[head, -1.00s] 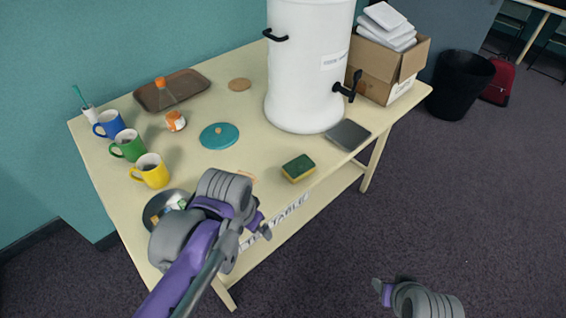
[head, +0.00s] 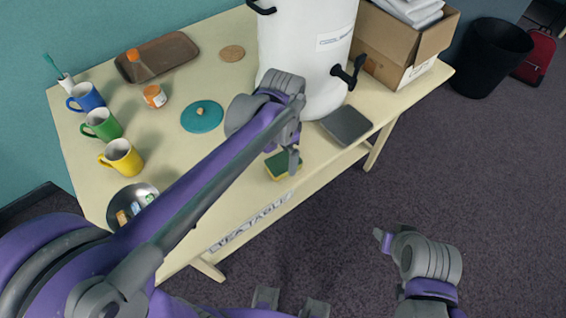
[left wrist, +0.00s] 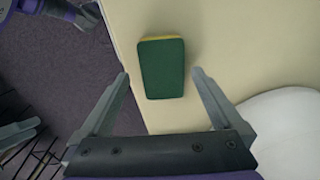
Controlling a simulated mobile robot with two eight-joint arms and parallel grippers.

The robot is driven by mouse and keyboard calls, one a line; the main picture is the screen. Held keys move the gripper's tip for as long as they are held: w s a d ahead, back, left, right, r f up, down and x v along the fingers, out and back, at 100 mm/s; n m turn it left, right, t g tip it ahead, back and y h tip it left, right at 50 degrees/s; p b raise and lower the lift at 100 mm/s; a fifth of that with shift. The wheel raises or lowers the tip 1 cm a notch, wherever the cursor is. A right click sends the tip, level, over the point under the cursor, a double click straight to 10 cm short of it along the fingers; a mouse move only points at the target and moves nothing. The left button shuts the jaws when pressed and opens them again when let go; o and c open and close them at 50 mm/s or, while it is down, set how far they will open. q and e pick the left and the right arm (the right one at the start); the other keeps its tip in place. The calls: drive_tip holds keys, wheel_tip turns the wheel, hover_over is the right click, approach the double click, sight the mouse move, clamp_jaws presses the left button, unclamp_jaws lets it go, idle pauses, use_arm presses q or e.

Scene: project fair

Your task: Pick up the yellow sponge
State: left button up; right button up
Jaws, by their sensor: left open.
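The yellow sponge (head: 277,168) lies on the cream table near its front edge, and its dark green side faces up. In the left wrist view the sponge (left wrist: 162,72) shows a thin yellow rim at its far edge. My left gripper (head: 293,158) is over the sponge in the head view and hides part of it. In the left wrist view its open fingers (left wrist: 160,76) stand to either side of the sponge's near part, with a gap on each side. My right gripper (head: 381,239) is low at the right, away from the table, its jaws unclear.
A white drink urn (head: 300,50) with a black tap stands just behind my left gripper. A grey tray (head: 347,125) lies right of the sponge.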

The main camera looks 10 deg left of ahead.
sight(283, 161)
use_arm(q)
drive_tip(key=f, duration=0.3)
drive_tip(key=shift+w+f, duration=0.25)
drive_tip(key=shift+f, duration=0.15)
drive_tip(key=c, duration=1.2)
drive_tip(key=shift+r, duration=5)
drive_tip(key=shift+c, duration=0.2)
